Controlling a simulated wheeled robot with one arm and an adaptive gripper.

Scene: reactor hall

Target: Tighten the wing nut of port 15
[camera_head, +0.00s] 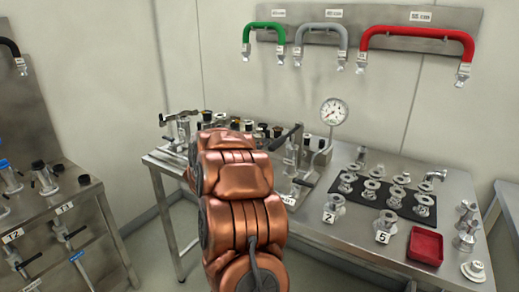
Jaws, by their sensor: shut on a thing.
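My copper-coloured arm reaches forward through the middle of the head view, and my gripper is hidden behind it. I cannot see what the gripper touches or holds. I cannot make out port 15 or its wing nut.
The right bench (365,238) carries a gauge (333,111), several flanged fittings on a black mat (349,198), and a red tray (425,246). Green (263,26), grey (320,28) and red (416,34) hoses hang on the back wall. Open floor (157,258) lies between the benches.

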